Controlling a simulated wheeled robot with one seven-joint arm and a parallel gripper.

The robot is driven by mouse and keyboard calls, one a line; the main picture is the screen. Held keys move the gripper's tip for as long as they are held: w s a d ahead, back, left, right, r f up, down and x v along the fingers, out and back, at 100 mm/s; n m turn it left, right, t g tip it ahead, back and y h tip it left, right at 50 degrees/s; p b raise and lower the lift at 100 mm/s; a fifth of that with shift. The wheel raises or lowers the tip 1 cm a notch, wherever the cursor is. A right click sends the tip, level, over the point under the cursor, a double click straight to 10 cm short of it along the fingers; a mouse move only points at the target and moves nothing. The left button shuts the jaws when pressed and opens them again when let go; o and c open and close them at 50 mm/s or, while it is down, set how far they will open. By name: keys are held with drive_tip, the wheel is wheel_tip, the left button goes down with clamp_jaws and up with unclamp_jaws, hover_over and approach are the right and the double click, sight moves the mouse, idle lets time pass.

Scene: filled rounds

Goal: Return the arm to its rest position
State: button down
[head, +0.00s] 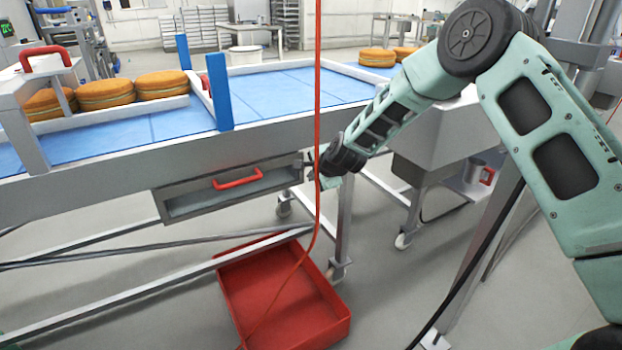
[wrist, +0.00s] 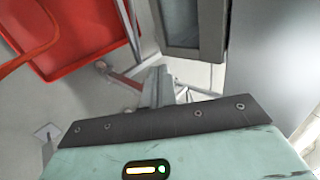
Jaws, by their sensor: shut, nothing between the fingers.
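My pale green arm (head: 410,100) reaches from the right of the head view towards the side of the conveyor table. My gripper (head: 308,166) is at its end, near the right end of the drawer under the table, with a red cable passing in front of the wrist. In the wrist view my gripper (wrist: 158,86) shows as closed grey fingers with nothing held between them. Below it are the floor and part of a red crate. Whether the fingertips touch the table frame, I cannot tell.
A conveyor table (head: 270,133) with a blue belt carries orange-brown rounds (head: 105,94). Its drawer (head: 215,202) has a red handle (head: 238,179). A red crate (head: 335,310) stands on the floor below. A red cable (head: 318,90) hangs in front. Open floor lies around the crate.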

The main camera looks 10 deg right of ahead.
drive_tip(key=v, duration=0.7)
drive_tip(key=s+a+r+n+g+y, duration=0.1)
drive_tip(key=s+a+r+n+g, duration=0.1)
drive_tip(key=s+a+n, duration=0.35)
drive_tip(key=s+a+r+n+g, duration=0.1)
drive_tip(key=s+a+r+n, duration=0.15)
drive_tip(key=s, duration=0.65)
drive_tip(key=s+a+r+n+g+y, duration=0.15)
drive_tip(key=s+a+n, duration=0.25)
drive_tip(key=s, duration=0.4)
drive_tip(key=s+d+r+n+g+h, duration=0.1)
drive_tip(key=s+d+n, duration=0.15)
drive_tip(key=s, duration=0.55)
drive_tip(key=s+d+r+n+g+h, duration=0.1)
drive_tip(key=s+n+g+h, duration=0.1)
drive_tip(key=s+n, duration=0.35)
drive_tip(key=s+d+r+n+g+h, duration=0.1)
drive_tip(key=s+d+n, duration=0.1)
drive_tip(key=s, duration=0.7)
wheel_tip(320, 180, up, 13)
drive_tip(key=p, duration=1.3)
drive_tip(key=shift+s+d, duration=0.3)
drive_tip(key=shift+d, duration=0.1)
drive_tip(key=shift+f+g+h, duration=0.1)
drive_tip(key=shift+g+h, duration=0.15)
